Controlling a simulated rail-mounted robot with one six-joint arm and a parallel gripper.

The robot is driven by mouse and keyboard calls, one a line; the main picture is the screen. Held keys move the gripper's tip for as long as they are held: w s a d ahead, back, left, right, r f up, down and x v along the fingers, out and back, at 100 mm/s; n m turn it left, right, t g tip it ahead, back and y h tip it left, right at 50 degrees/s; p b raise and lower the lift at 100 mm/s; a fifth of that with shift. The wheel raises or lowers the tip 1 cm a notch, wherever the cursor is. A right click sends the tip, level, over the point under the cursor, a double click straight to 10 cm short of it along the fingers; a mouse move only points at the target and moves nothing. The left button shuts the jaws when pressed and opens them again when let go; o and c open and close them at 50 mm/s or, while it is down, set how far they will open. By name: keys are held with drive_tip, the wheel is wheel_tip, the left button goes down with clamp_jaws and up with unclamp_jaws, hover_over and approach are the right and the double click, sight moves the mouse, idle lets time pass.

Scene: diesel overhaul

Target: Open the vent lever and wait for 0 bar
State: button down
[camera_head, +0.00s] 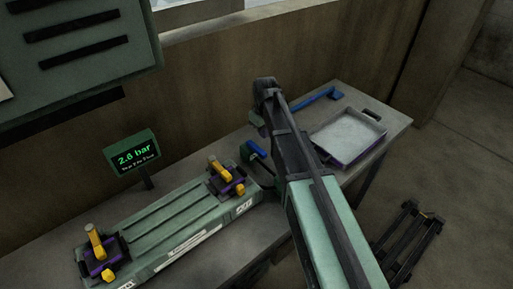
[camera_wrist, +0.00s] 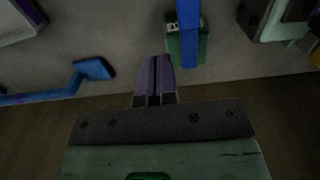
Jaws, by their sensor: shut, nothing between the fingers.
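The pressure display (camera_head: 133,157) stands behind the long green unit and reads 2.6 bar in green. The vent lever has a blue handle (camera_head: 256,146) on a small green body, just right of the green unit. In the wrist view the blue lever (camera_wrist: 188,28) lies across its green block (camera_wrist: 201,48). My gripper (camera_wrist: 155,62) has its purple fingers closed together with nothing between them. The fingers are left of the lever in that view and look apart from it; the height gap is unclear. In the head view my arm hides the fingertips.
The long green unit (camera_head: 165,230) carries two yellow-handled purple clamps (camera_head: 228,182). A shallow tray (camera_head: 348,137) and a blue bar tool (camera_head: 318,103) lie on the bench to the right. A dark frame (camera_head: 408,243) is on the floor. A wall rises behind the bench.

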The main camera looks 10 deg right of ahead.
sight(258, 147)
drive_tip(key=shift+f+b, duration=2.8)
drive_tip(key=shift+f, duration=0.1)
drive_tip(key=shift+r, duration=0.15)
drive_tip(key=shift+r+p, duration=0.2)
drive_tip(key=shift+p, duration=0.15)
drive_tip(key=shift+a, duration=0.1)
drive_tip(key=shift+s+a, duration=0.35)
drive_tip(key=shift+a, duration=0.2)
drive_tip(key=shift+s, duration=0.1)
drive_tip(key=shift+s+a, duration=0.4)
drive_tip(key=shift+a, duration=0.1)
